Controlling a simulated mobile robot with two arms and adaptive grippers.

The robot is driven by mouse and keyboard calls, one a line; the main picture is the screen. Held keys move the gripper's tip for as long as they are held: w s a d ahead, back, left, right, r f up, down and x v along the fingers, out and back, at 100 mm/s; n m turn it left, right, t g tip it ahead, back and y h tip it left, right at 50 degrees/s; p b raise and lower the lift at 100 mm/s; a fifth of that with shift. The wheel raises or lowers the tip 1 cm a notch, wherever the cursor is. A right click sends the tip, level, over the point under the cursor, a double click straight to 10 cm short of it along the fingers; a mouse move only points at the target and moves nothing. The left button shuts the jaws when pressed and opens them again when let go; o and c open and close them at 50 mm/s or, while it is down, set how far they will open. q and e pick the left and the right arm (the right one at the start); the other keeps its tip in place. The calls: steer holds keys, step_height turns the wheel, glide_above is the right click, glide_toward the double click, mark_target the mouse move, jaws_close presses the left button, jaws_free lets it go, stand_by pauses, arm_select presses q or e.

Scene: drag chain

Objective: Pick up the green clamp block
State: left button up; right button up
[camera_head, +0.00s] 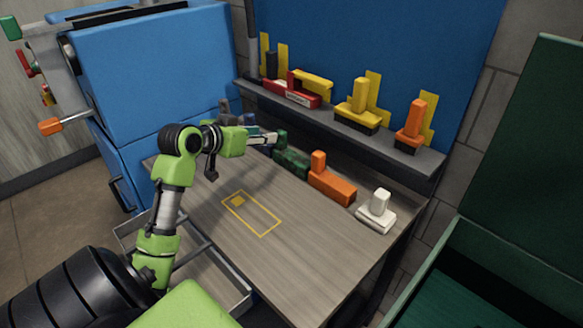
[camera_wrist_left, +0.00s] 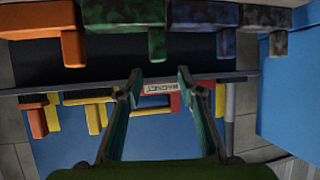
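The green clamp block (camera_head: 290,157) is dark, mottled green and stands upright on the wooden table, in the row along its back edge. My left gripper (camera_head: 268,138) is close to it, just to its left in the head view. In the upside-down left wrist view, the green clamp block (camera_wrist_left: 128,14) is at the top, left of centre. There my left gripper (camera_wrist_left: 158,78) has its two fingers apart with nothing between them. The green block lies beyond the fingertips in that picture. Whether a finger touches it cannot be told. My right gripper is not in view.
An orange block (camera_head: 332,187) and a white block (camera_head: 377,212) stand to the right. A blue block (camera_wrist_left: 200,15) and a dark grey block (camera_wrist_left: 262,18) stand beside the green one. A shelf (camera_head: 400,155) with several coloured blocks is behind. The front tabletop (camera_head: 300,270) is clear.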

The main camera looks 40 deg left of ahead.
mark_target(286, 133)
arm_select(q)
steer(key=x, duration=0.7)
steer(key=shift+w+f+p, duration=0.1)
steer(key=shift+w+p, duration=0.1)
steer(key=shift+p, duration=0.15)
steer(key=shift+p+x, duration=0.4)
steer(key=shift+x, duration=2.65)
steer(key=shift+s+d+f, duration=0.1)
jaws_close()
